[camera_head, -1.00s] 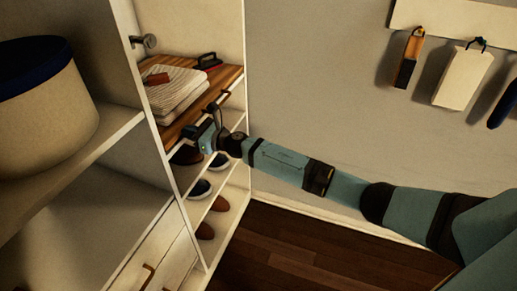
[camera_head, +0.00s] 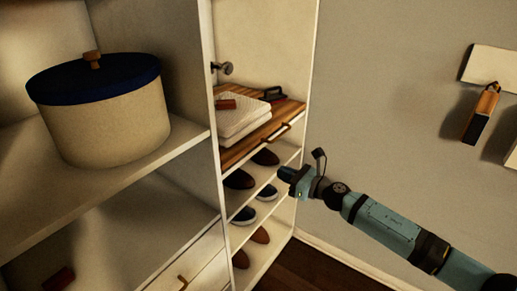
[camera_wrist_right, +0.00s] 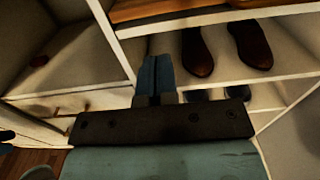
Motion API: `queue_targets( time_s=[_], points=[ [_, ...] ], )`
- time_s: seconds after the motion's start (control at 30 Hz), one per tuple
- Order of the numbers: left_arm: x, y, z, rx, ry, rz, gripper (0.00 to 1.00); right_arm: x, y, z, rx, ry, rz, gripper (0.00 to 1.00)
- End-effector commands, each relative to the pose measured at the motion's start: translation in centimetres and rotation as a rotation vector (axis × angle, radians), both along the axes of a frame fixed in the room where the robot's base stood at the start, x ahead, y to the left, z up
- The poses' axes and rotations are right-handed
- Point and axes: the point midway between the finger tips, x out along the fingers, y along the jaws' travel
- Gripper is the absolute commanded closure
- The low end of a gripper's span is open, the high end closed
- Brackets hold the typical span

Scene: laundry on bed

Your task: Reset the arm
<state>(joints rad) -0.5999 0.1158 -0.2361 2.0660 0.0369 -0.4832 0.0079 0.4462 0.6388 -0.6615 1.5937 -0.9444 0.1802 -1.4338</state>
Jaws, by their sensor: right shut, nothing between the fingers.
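My right arm comes in from the lower right in the head view. Its right gripper (camera_head: 284,174) is in front of the shoe shelves, below the wooden board. In the right wrist view the right gripper (camera_wrist_right: 155,75) shows its two blue fingers closed together with nothing between them. Brown shoes (camera_wrist_right: 253,44) stand on the shelf beyond the fingers. My left gripper is in neither view.
A wooden board (camera_head: 237,153) holds folded cloth (camera_head: 241,117) in the cabinet. A round box with a blue lid (camera_head: 100,117) stands on the left shelf. Shoes (camera_head: 240,179) fill the lower shelves. A holder with hanging items (camera_head: 481,115) is on the right wall.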

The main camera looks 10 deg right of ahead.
Motion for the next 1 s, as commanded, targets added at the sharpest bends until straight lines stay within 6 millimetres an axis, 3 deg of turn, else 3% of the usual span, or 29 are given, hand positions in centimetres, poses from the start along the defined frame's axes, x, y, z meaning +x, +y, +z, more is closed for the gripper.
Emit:
queue_targets(
  time_s=[0.17,0.27,0.43,0.7,1.0],
  points=[
    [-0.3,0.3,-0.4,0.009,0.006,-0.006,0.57,-1.5,1.0,-1.4,0.124,0.088,-0.016,1.0],
    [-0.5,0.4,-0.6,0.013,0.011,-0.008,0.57,-4.1,2.6,-3.7,0.367,0.26,-0.055,1.0],
    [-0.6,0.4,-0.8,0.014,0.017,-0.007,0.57,-10.6,4.6,-8.6,0.964,0.677,-0.191,1.0],
    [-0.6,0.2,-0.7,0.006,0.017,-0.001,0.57,-22.2,4.8,-15.9,1.906,1.245,-0.512,1.0],
    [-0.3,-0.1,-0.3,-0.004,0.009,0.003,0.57,-32.1,4.4,-20.1,2.606,1.493,-0.834,1.0]
  ],
)
